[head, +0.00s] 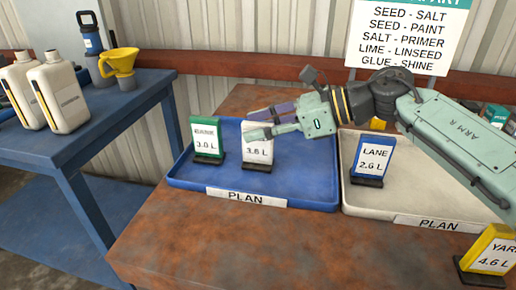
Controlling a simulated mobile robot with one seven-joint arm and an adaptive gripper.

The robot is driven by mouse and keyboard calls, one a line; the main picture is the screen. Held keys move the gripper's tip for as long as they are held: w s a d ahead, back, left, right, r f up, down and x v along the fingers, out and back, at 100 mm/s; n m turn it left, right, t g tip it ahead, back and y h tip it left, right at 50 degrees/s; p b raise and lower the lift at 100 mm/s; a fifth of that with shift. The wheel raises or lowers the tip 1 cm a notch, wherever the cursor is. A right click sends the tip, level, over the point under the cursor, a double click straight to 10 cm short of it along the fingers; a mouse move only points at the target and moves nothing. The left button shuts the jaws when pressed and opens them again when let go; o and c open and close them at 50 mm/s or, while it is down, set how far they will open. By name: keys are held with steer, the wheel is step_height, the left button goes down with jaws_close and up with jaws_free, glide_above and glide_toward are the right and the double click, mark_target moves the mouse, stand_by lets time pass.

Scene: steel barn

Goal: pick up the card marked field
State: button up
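No card in view shows the word "field" legibly. A white-faced card reading 3.6 L (258,154) stands in the blue tray (310,187); my gripper covers its upper part, so its name is hidden. A green card reading 3.0 L (207,138) stands to its left, its name too small to read surely. My gripper (254,124) points left, in front of the top of the 3.6 L card.
A blue LANE card (374,157) stands in the pale tray (400,206). A yellow YARD card (491,254) stands at the brown table's (210,243) front right. A blue bench (120,108) at left holds white jugs (63,98) and a yellow funnel (120,60). A word-pair sign (408,35) is behind.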

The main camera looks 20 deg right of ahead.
steer(key=x, duration=0.4)
steer(key=shift+w+p, duration=0.25)
steer(key=shift+p, duration=0.1)
steer(key=shift+c, duration=0.3)
jaws_close()
